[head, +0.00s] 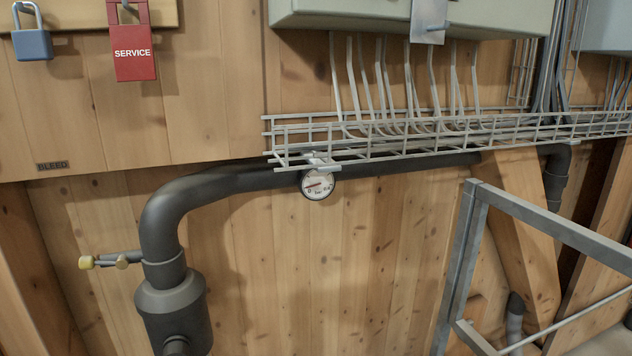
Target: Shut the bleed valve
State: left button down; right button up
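The bleed valve (121,262) is a small brass-coloured fitting on a thin grey stub that sticks out to the left from the dark pipe (166,215). A yellowish knob or cap (86,262) is at its left end. The valve is small in the head view, and I cannot tell whether it is open or shut. A dark label reading BLEED (52,165) is on the wooden panel above it. Neither of my grippers is in view.
A round gauge (318,183) hangs under the pipe, below a wire cable tray (430,135). A red SERVICE tag (132,52) and a blue padlock (32,45) hang at upper left. A grey metal frame (468,250) stands at right. Space around the valve looks clear.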

aim_at(85, 262)
jog(key=z, duration=0.5)
jog(key=i, duration=0.6)
jog(key=u, duration=1.9)
